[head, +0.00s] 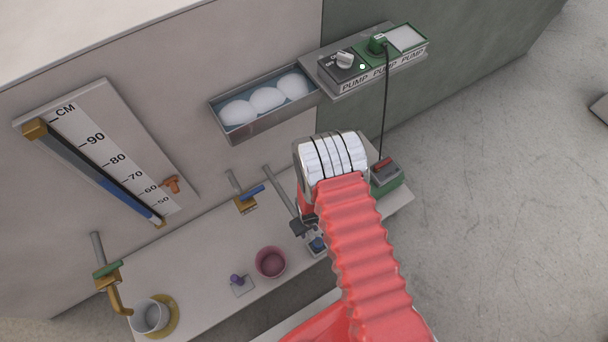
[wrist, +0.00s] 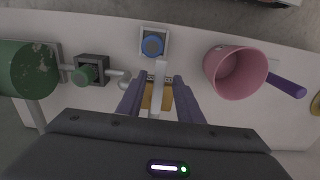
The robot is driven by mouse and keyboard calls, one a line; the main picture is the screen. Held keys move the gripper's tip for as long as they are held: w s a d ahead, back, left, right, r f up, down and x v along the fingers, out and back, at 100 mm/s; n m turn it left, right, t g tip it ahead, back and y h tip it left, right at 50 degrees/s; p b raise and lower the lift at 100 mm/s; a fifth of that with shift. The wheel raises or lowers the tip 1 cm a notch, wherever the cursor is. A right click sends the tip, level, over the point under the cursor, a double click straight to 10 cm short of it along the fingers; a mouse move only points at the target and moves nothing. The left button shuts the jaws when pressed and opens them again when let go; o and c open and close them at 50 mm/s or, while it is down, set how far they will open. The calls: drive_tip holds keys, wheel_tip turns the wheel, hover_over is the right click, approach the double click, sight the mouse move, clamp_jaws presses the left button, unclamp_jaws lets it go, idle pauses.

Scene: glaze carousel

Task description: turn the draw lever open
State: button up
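My gripper (wrist: 158,92) is open, its two purple fingers apart. A pale grey bar (wrist: 159,78) stands between them over a brass block (wrist: 153,100), with a gap on each side; I cannot tell whether this bar is the draw lever. In the head view my gripper (head: 304,227) is partly hidden beside the lower end of a grey pipe (head: 280,187). A brass valve with a blue lever (head: 251,192) is to its left. A brass valve with a green lever (head: 107,269) at far left has a spout above a white cup (head: 150,316).
A blue button (wrist: 152,45) lies close in front. A tray (head: 262,122) and pump shelf (head: 352,82) are on the wall.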

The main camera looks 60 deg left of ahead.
sight(309, 232)
wheel_tip(309, 232, up, 14)
drive_tip(key=shift+f, duration=0.15)
idle(0.7)
idle(0.6)
drive_tip(key=s+d+r+m+h, duration=0.1)
drive_tip(key=d+r+h, duration=0.1)
drive_tip(key=d, duration=0.5)
drive_tip(key=w+d+r+m, duration=0.3)
drive_tip(key=w+d+r, duration=0.2)
drive_tip(key=r, duration=0.5)
drive_tip(key=w+d+r+m+y, duration=0.15)
drive_tip(key=w+d+r, duration=0.35)
drive_tip(key=r, duration=0.6)
drive_tip(key=w+d+r+m, duration=0.4)
drive_tip(key=w+r, duration=0.1)
drive_tip(key=r, duration=0.5)
drive_tip(key=d+r+m+t, duration=0.2)
drive_tip(key=d+r+m, duration=0.2)
drive_tip(key=d+r, duration=0.6)
drive_tip(key=w+d+r+m+t, duration=0.1)
drive_tip(key=d+r+m+t, duration=0.2)
drive_tip(key=d+r, duration=0.7)
drive_tip(key=shift+w+d+r+m+t, duration=0.25)
drive_tip(key=shift+d+m, duration=0.5)
drive_tip(key=shift+d, duration=1.85)
